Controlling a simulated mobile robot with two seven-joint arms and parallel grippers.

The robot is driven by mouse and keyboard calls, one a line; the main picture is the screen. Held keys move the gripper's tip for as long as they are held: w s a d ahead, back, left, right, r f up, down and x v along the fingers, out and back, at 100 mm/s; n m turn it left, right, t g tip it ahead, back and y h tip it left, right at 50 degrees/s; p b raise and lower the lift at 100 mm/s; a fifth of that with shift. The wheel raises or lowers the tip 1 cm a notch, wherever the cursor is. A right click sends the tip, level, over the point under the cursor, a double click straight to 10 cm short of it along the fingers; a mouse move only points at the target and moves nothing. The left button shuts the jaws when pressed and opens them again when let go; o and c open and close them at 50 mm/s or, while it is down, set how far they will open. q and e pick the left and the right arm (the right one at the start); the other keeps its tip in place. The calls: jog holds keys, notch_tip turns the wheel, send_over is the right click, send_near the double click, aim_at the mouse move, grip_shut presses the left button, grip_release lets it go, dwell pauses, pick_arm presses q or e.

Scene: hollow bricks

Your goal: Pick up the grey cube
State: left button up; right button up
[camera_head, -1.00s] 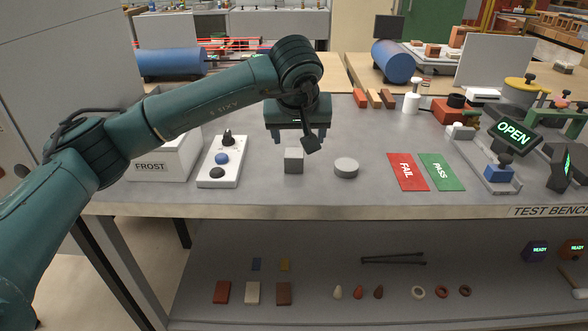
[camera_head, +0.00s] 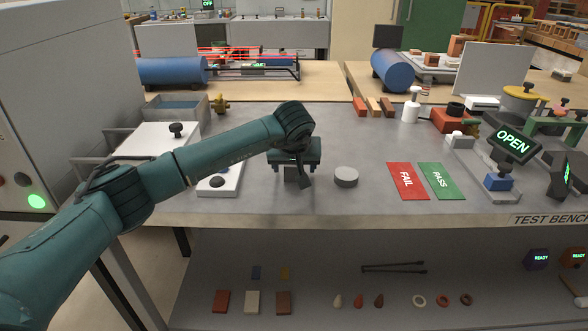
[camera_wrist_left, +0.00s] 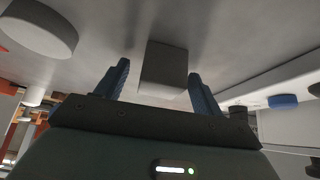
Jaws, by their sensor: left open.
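The grey cube (camera_head: 291,175) stands on the grey bench, mostly hidden behind my left gripper (camera_head: 296,170) in the head view. In the left wrist view the cube (camera_wrist_left: 163,70) shows between the two blue fingers of my left gripper (camera_wrist_left: 160,88). The fingers are spread wider than the cube, with a gap visible on each side. The gripper is open, low over the bench and pointing down. My right gripper is not in view.
A grey round disc (camera_head: 346,177) lies just right of the cube. A white button panel (camera_head: 226,180) is close on the left. Red FAIL (camera_head: 407,181) and green PASS (camera_head: 441,181) mats lie farther right. The bench in front of the cube is clear.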

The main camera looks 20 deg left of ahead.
pick_arm(q)
jog(key=shift+w+f, duration=0.1)
jog(key=c, duration=1.2)
